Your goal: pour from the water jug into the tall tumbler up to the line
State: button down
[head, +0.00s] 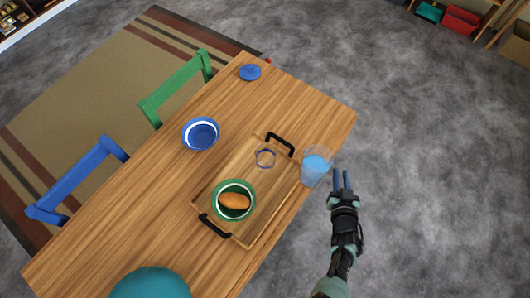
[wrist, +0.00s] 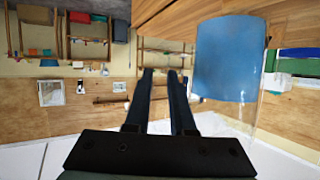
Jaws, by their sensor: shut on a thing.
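The water jug (head: 316,170) is clear with blue water in its lower part. It shows at the table's right edge, by the tray corner, and looks roughly upright. In the wrist view, which is upside down, the jug (wrist: 226,62) is close on the right. My gripper (head: 342,176) is beside the jug and shut on it; the gripped part is too clear to make out. The fingers (wrist: 160,90) also show in the wrist view. The tumbler (head: 265,159), clear with a dark blue ring, stands on the tray left of the jug. I see no water in it.
The wooden tray (head: 248,226) has black handles and holds a green bowl (head: 221,211) with an orange-brown item. A blue bowl (head: 201,148) and a blue lid-like object (head: 250,73) are on the table (head: 110,220). Two chairs stand along its left side. The floor at right is clear.

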aim_at(333, 168)
jog(key=shift+w+r, duration=0.1)
jog(key=shift+r, duration=0.1)
jog(key=r+p, duration=0.1)
jog(key=r+n+p, duration=0.1)
jog(key=shift+w+a+g+h+p, duration=0.1)
jog(key=shift+a+g+h+p, duration=0.2)
jog(key=shift+a+h+p, duration=0.1)
jog(key=shift+w+a+r+n+h+p, duration=0.15)
jog(key=shift+a+r+n+h+p, duration=0.25)
jog(key=shift+a+r+n, duration=0.25)
jog(key=shift+w+a+r+n+g+b, duration=0.2)
jog(key=shift+a+r+n+g+b, duration=0.15)
jog(key=shift+r+n+b, duration=0.15)
jog(key=shift+h+b, duration=0.3)
jog(key=shift+b, duration=0.1)
jog(key=shift+w+a+r+b, duration=0.1)
jog(key=shift+a+r+b, duration=0.2)
jog(key=shift+b, duration=0.35)
jog(key=b, duration=0.1)
jog(key=a+n+b, duration=0.1)
jog(key=h+b, duration=0.1)
jog(key=shift+w+a+r+b, duration=0.25)
jog(key=shift+w+b, duration=0.05)
jog(key=shift+b, duration=0.05)
jog(key=shift+r+n+g, duration=0.25)
jog(key=shift+r, duration=0.2)
